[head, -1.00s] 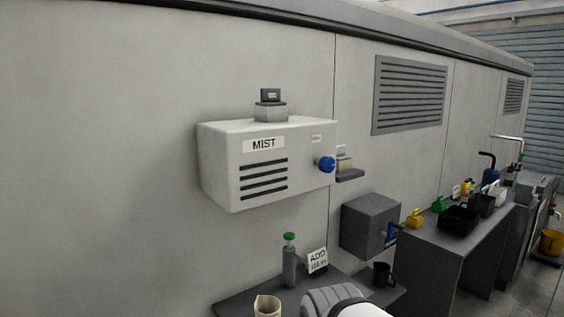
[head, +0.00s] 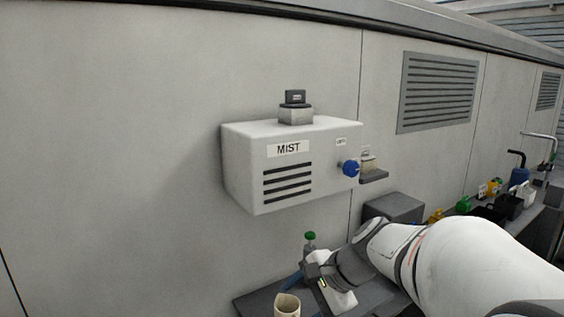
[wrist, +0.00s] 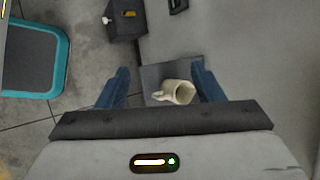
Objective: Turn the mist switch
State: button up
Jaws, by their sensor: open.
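The mist unit is a white box labelled MIST (head: 290,165) on the grey wall in the head view, with dark vent slots in its front. A blue knob (head: 350,168) sticks out near the right end of its front, under a small label. My gripper is below the box in the head view, partly hidden by my arm. In the wrist view my gripper (wrist: 162,92) has its two blue fingers spread apart with nothing held between them. The knob is not in the wrist view, and my gripper is apart from it.
A cream mug (head: 287,305) stands on the dark shelf below the box; it also shows in the wrist view (wrist: 180,93). A green-capped bottle (head: 310,240) is beside my gripper. A grey box (head: 394,207) is on the wall at right. The wall left of the unit is bare.

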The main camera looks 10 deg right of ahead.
jog(key=w+d+r+m+t+y+p, duration=0.2)
jog(key=w+d+r+m+t, duration=0.25)
jog(key=w+r+m, duration=0.3)
jog(key=m+t+h+p, duration=0.25)
jog(key=m+t, duration=0.55)
jog(key=m, duration=0.5)
send_near(354, 171)
jog(key=w, duration=0.3)
jog(key=shift+n+y, duration=0.25)
jog(key=shift+y, duration=0.1)
jog(key=p+x, duration=0.1)
jog(key=x, duration=0.2)
jog(key=p+x, duration=0.1)
jog(key=x, duration=0.2)
jog(key=shift+w+a, duration=0.1)
jog(key=shift+a, duration=0.35)
jog(key=shift+x, duration=0.75)
jog(key=shift+f, duration=0.1)
jog(key=shift+c, duration=0.3)
